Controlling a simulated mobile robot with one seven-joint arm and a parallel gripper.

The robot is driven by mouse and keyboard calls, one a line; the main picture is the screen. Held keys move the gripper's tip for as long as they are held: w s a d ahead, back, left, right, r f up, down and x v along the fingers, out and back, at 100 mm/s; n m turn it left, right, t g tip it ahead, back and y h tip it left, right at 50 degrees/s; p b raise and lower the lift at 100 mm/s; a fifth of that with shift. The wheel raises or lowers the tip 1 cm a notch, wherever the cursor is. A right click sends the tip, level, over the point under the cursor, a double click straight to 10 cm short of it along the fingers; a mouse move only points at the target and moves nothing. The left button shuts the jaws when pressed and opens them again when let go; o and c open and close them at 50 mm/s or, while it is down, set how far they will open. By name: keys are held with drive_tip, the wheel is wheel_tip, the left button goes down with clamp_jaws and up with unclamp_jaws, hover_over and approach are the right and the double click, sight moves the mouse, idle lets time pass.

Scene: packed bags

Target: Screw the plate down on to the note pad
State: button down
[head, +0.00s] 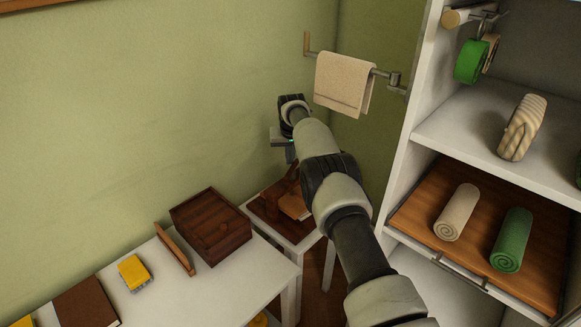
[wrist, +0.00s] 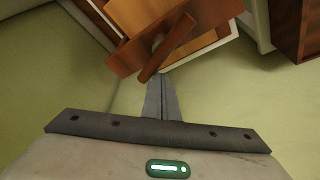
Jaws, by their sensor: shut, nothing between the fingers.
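A dark wooden press (head: 270,205) stands on a small white side table, partly behind my arm. In the wrist view its dark crosspiece (wrist: 128,58) shows with a brown bar handle (wrist: 179,30) across it. An orange-brown flat piece (head: 295,206) lies in the press; I cannot tell whether it is the plate or the note pad. It also seems to show in the wrist view (wrist: 128,14). My gripper (wrist: 162,78) is shut and empty, its fingertips pointing toward the handle's near end. In the head view my gripper (head: 291,152) is above the press. Contact with the handle cannot be told.
A white table (head: 240,285) at left holds a brown box (head: 211,226), a wooden board (head: 175,249), a yellow item (head: 134,273) and a dark book (head: 86,303). A towel (head: 343,82) hangs behind my arm. A shelf unit (head: 425,115) with rolled towels stands at right.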

drive_tip(key=shift+s+d, duration=0.1)
drive_tip(key=shift+d, duration=0.95)
drive_tip(key=shift+s+d+b, duration=0.3)
drive_tip(key=shift+d+b, duration=0.1)
drive_tip(key=shift+d, duration=0.1)
drive_tip(key=shift+s+d, duration=0.35)
drive_tip(key=shift+d, duration=0.15)
drive_tip(key=shift+s+d+b, duration=0.4)
drive_tip(key=shift+s+d, duration=0.2)
drive_tip(key=shift+s, duration=0.3)
